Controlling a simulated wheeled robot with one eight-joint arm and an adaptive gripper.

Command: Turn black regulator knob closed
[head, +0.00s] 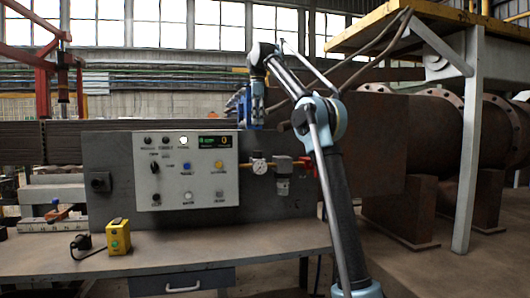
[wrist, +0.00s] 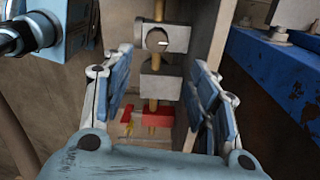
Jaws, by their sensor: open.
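The regulator (head: 258,168) with a round white gauge sits on the brass pipe line right of the control box in the head view. A small dark knob (head: 257,154) appears on its top. In the wrist view, a grey block (wrist: 177,39) on the brass line carries a round brownish top (wrist: 157,40), likely this knob; its black colour does not show clearly. My gripper (head: 257,122) points down above the regulator, clear of it. In the wrist view my gripper (wrist: 158,98) is open and empty, with fittings visible between and beyond its fingers.
A grey filter (head: 283,187) and a red valve handle (head: 305,163) sit right of the regulator. The control box (head: 187,171) stands to its left. A yellow box (head: 118,237) rests on the bench (head: 200,250). A blue beam (wrist: 285,75) lies right in the wrist view.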

